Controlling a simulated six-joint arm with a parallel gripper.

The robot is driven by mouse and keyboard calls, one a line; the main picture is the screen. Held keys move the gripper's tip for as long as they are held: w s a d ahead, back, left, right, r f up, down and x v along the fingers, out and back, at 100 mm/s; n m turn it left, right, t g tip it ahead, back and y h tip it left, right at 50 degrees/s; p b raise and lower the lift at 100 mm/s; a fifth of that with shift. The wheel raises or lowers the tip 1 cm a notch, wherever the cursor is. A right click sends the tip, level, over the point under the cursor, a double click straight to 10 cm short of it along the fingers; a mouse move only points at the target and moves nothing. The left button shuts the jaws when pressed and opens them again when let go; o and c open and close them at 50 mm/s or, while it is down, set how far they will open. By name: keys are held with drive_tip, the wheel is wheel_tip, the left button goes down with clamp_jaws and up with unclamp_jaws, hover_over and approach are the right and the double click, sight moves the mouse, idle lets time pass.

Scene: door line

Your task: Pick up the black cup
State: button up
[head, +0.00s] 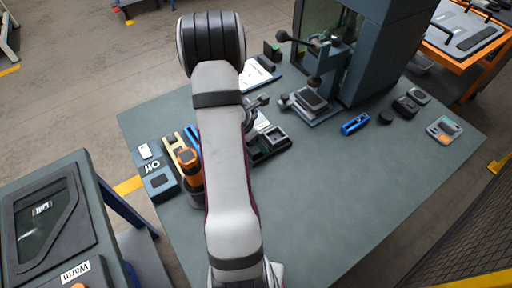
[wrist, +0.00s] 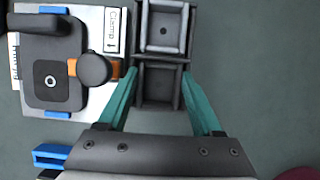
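A small, dark, round piece (head: 386,117) stands on the right part of the table in the head view, to the right of a blue tool. It looks like the black cup, but it is too small to be sure. It does not show clearly in the wrist view. My gripper (wrist: 159,75) is open and its two teal fingers are apart, with nothing gripped between them. It is over a black two-compartment tray (wrist: 160,57), well to the left of the round piece in the head view. My arm hides most of the gripper in the head view.
The black tray also shows in the head view (head: 272,143). A clamp fixture (wrist: 50,70) lies left of my gripper. An orange-topped tool (head: 188,157) stands left of my arm. A blue tool (head: 355,123) and a meter (head: 444,130) are at right. The table's (head: 360,190) front right is clear.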

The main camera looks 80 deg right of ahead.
drive_tip(key=c, duration=0.5)
drive_tip(key=shift+o, duration=0.2)
drive_tip(key=shift+r, duration=0.1)
